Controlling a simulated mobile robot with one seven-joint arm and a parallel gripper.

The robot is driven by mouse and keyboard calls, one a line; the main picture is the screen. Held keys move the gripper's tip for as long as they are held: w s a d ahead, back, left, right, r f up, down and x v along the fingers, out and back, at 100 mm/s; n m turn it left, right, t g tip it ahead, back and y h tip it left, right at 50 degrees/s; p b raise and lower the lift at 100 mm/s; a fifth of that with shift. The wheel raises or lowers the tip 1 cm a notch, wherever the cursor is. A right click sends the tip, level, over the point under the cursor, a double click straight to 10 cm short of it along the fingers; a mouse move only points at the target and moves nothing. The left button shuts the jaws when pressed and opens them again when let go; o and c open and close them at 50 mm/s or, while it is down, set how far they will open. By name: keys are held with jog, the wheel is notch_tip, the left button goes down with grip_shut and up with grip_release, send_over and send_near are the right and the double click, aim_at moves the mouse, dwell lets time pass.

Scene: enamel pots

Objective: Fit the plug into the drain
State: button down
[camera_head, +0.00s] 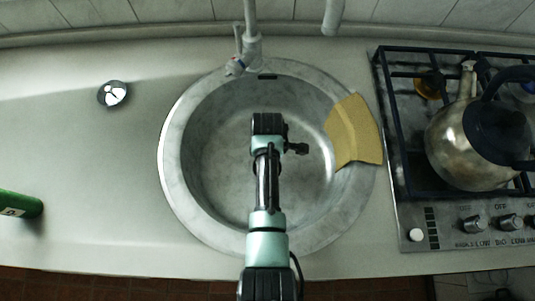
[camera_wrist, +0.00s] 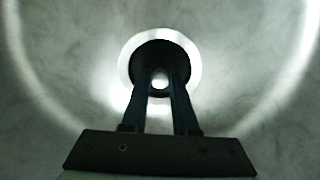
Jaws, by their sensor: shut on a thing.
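My gripper (camera_head: 268,122) reaches down over the middle of the round sink basin (camera_head: 225,150) in the head view, and hides the drain and the plug there. In the wrist view my gripper (camera_wrist: 160,80) has its two dark fingers closed in on a small bright knob, which looks like part of the plug (camera_wrist: 160,76). Around the fingertips is a dark disc, and around that a bright ring that looks like the drain rim (camera_wrist: 187,50). I cannot tell whether the dark disc is the plug's body or the drain opening, or whether the plug touches the drain.
A tap (camera_head: 250,50) stands at the sink's back edge. A yellow cloth or sponge (camera_head: 355,132) lies over the right rim. A kettle (camera_head: 470,140) stands on the gas hob at right. A shiny round object (camera_head: 113,93) and a green cylinder (camera_head: 18,204) lie on the left counter, otherwise clear.

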jog(key=shift+f, duration=0.1)
jog(key=shift+f+b, duration=0.4)
jog(key=shift+f, duration=0.1)
jog(key=c, duration=0.6)
grip_release()
notch_tip(320, 180, up, 6)
jog(key=p, duration=0.6)
